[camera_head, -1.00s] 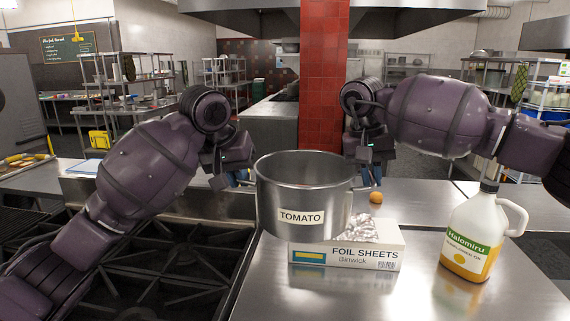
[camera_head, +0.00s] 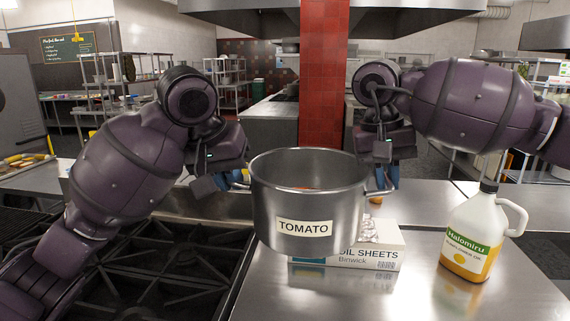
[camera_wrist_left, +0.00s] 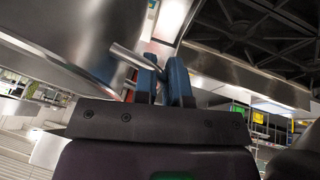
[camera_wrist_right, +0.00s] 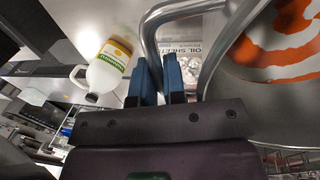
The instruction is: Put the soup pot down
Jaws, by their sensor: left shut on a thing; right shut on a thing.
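The soup pot (camera_head: 290,212) is a large steel pot with a TOMATO label, upright at the middle of the head view. Something orange (camera_wrist_right: 297,40) shows inside it in the right wrist view. My left gripper (camera_head: 234,180) is shut on the pot's left handle (camera_wrist_left: 128,56). My right gripper (camera_head: 389,177) is shut on its right handle (camera_wrist_right: 152,22). The pot hangs in front of the foil box, near the seam between stove and counter. It appears raised, though its base clearance is hard to judge.
The foil sheets box (camera_head: 380,253) is on the steel counter (camera_head: 400,298), partly hidden by the pot. An oil jug (camera_head: 472,238) stands right of it. A burner grate (camera_head: 160,275) lies left. The counter's front is clear. A small orange item (camera_head: 376,199) shows behind.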

